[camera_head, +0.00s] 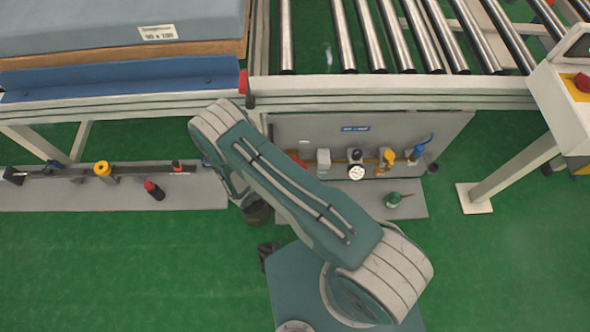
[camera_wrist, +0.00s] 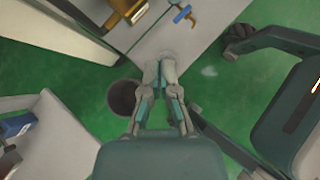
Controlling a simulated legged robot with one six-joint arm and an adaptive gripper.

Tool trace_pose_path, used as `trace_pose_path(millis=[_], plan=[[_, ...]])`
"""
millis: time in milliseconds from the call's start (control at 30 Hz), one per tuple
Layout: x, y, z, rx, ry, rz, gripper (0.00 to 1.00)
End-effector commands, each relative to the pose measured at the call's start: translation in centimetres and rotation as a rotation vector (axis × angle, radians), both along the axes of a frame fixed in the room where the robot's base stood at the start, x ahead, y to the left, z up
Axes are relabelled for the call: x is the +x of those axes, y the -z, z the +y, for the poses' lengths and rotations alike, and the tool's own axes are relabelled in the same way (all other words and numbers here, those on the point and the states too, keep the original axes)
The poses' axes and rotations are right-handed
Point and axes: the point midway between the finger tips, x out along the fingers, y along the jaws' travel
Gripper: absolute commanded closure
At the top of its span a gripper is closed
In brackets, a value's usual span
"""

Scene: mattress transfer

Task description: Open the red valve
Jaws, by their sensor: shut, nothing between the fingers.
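My gripper (camera_wrist: 167,66) is shut and empty in the wrist view, its fingertips together over the edge of a grey base plate. In the head view my arm hides it. Several red parts show in the head view: a red handle (camera_head: 243,82) upright at the frame's edge, a red-topped fitting (camera_head: 151,186) on the left floor plate, a small red piece (camera_head: 177,165) on the pipe there, and a red part (camera_head: 298,160) partly hidden behind my arm. I cannot tell which is the red valve. No red valve shows near my gripper in the wrist view.
A grey panel (camera_head: 430,122) carries a gauge (camera_head: 356,173), a yellow valve (camera_head: 388,155) and a blue valve (camera_head: 424,144). A blue handle (camera_wrist: 182,14) shows in the wrist view. A dark bin (camera_wrist: 122,97) stands left of my gripper. Roller conveyor (camera_head: 400,40) above; green floor is open.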

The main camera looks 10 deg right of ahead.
Motion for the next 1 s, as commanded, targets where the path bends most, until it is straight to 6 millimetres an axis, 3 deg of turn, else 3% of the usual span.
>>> trace_pose_path(millis=[167,633,800,1000], plan=[[0.7,1.2,-1.1,-0.003,0.002,-0.001,1.0],[4.1,7.4,-6.2,-0.002,0.006,0.001,1.0],[5.7,7.1,-8.2,-0.001,0.004,-0.001,1.0],[6.4,7.0,-9.0,-0.001,0.002,0.0,1.0]])
